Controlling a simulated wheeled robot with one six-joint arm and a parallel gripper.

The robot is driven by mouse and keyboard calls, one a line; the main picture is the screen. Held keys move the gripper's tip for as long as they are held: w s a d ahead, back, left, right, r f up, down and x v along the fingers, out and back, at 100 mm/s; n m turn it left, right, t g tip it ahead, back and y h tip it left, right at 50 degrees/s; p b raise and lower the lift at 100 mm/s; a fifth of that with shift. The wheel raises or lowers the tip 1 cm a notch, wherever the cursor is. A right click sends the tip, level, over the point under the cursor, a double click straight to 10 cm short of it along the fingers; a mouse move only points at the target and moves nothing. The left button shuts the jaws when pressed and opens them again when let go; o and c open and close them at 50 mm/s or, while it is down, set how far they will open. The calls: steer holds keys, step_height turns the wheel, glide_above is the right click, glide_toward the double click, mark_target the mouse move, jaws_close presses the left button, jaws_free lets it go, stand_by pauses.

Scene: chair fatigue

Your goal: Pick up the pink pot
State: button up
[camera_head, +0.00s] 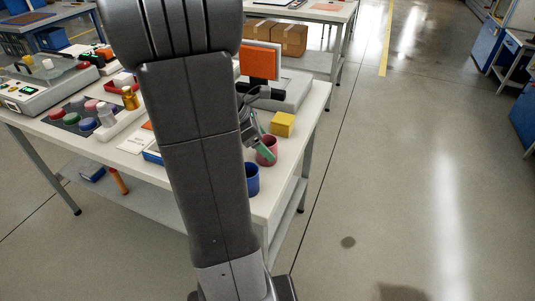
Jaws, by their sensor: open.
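The pink pot (271,157) stands upright on the white table near its right end, a dull pink-red cup. My gripper (259,142) is at the pot's upper left, with a green finger pad angled across the pot's rim and front. The gripper is open. My dark arm hides much of the gripper and the table left of the pot. I cannot tell whether the fingers touch the pot or how they sit around its wall.
A blue pot (253,181) stands in front of the pink pot, partly behind my arm. A yellow block (283,124) is close behind it. A device with an orange panel (259,63) stands farther back. The table's right edge (307,137) is near; the floor beyond is clear.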

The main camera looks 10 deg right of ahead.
mark_target(271, 150)
steer(key=x, duration=0.3)
steer(key=shift+s+d+f, duration=0.15)
steer(key=shift+c, duration=0.2)
steer(key=c, duration=1)
